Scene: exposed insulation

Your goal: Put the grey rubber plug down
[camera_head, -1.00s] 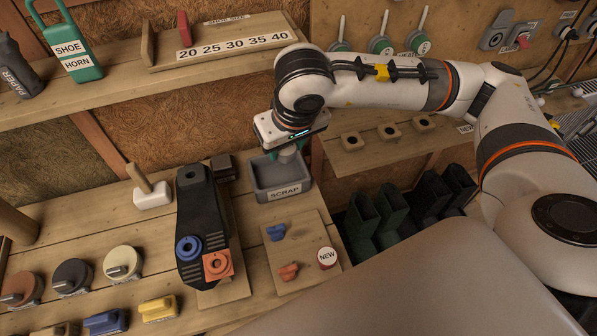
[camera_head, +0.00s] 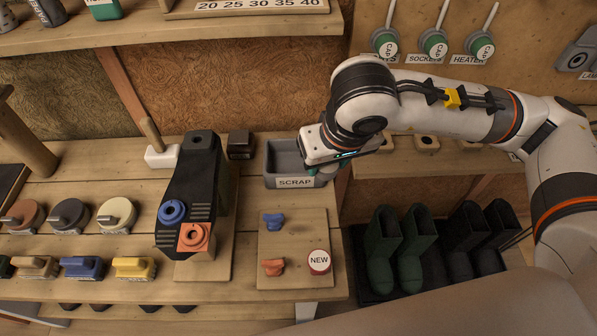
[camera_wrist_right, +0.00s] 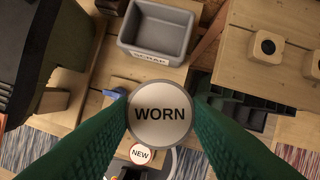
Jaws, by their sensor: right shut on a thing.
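My right gripper (camera_head: 320,170) has green fingers shut on a plug whose round pale top reads WORN (camera_wrist_right: 160,114). The plug's body is hidden under its top in the wrist view, so I cannot tell its colour there. In the head view, the gripper is at the right side of the grey SCRAP bin (camera_head: 283,157), overlapping its right edge. In the wrist view, the bin (camera_wrist_right: 157,53) looks empty and lies beyond the fingertips, with the plug apart from it in the picture. My left gripper is not in view.
A wooden board (camera_head: 292,224) in front of the bin carries blue and orange pieces and a NEW disc (camera_head: 319,262). A black stand (camera_head: 189,205) with blue and orange rings is left of it. Dark boots (camera_head: 400,250) stand below right.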

